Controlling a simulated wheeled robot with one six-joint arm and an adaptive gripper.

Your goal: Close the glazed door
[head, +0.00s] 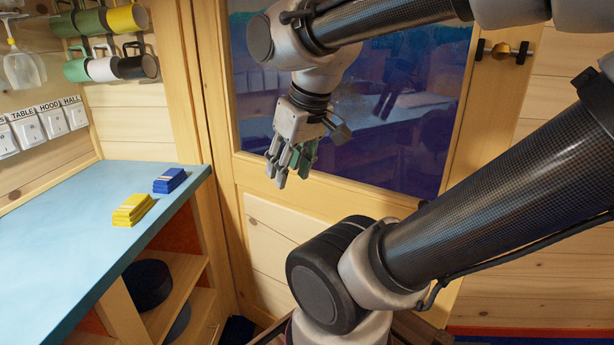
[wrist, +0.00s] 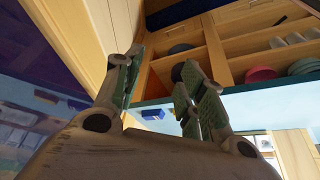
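The glazed door (head: 350,185) stands behind my arm in the head view, with a pale wooden frame and a large dark, reflecting pane (head: 430,85). I cannot tell whether the door is fully shut or ajar. My gripper (head: 290,176) hangs in front of the lower left part of the pane, fingers down, open and empty. In the wrist view my gripper (wrist: 158,75) shows parted fingers, with the door's pane (wrist: 40,65) to their left. Contact with the door is not visible.
A blue counter (head: 60,215) on the left carries yellow (head: 132,210) and blue (head: 169,181) stacks. Open shelves (head: 180,280) lie beneath it. Mugs (head: 100,68) and switches (head: 53,122) are on the left wall. Planked wall (head: 565,170) lies right of the door.

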